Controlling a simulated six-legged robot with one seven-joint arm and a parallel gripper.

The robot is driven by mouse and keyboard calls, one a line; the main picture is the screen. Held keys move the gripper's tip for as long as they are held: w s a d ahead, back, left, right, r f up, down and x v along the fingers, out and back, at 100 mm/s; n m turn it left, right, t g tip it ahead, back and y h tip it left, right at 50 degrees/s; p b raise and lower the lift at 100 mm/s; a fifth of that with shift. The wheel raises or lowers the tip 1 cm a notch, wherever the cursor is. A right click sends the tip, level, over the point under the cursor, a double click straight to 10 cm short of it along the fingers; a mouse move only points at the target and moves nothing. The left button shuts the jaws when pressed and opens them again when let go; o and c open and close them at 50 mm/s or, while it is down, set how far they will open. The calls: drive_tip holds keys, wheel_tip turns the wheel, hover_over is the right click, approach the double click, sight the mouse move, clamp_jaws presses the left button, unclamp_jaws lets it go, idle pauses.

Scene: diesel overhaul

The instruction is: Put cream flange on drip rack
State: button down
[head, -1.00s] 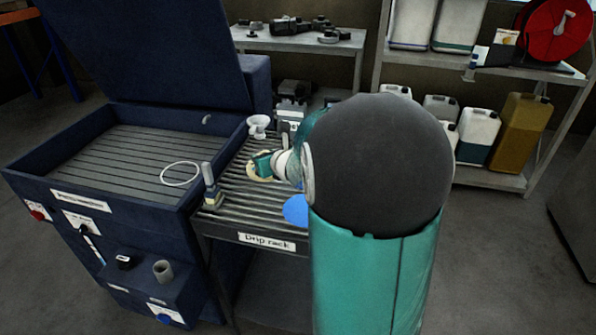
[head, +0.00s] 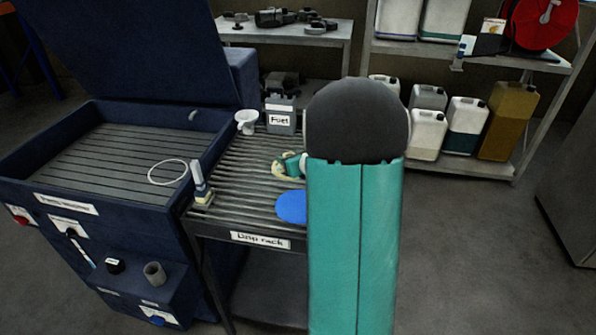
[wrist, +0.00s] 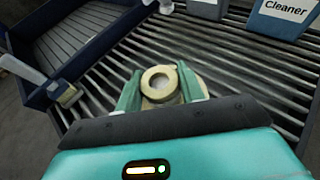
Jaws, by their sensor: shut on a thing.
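The cream flange (wrist: 160,84) is a round piece with a hole through its middle, seen in the wrist view between the two teal fingers of my gripper (wrist: 160,92). My gripper is shut on it. In the head view the flange (head: 280,171) shows only in part beside my gripper (head: 290,166), low over the slats of the drip rack (head: 240,170). I cannot tell whether it touches the slats. My arm hides the right part of the rack.
A blue disc (head: 291,207) lies on the rack's front part. A brush (head: 201,187) stands at its left edge, a white funnel (head: 246,121) and the Fuel container (head: 280,115) at the back. The parts washer (head: 75,205) with a white ring (head: 167,172) adjoins on the left.

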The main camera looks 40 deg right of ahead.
drive_tip(key=d+f, duration=0.2)
drive_tip(key=f, duration=0.1)
drive_tip(key=shift+s+d+f, duration=0.1)
drive_tip(key=shift+s+d, duration=0.1)
drive_tip(key=shift+d, duration=0.2)
drive_tip(key=shift+d+f, duration=0.15)
drive_tip(key=shift+f, duration=1.4)
drive_tip(key=shift+f, duration=0.15)
drive_tip(key=c, duration=0.9)
unclamp_jaws()
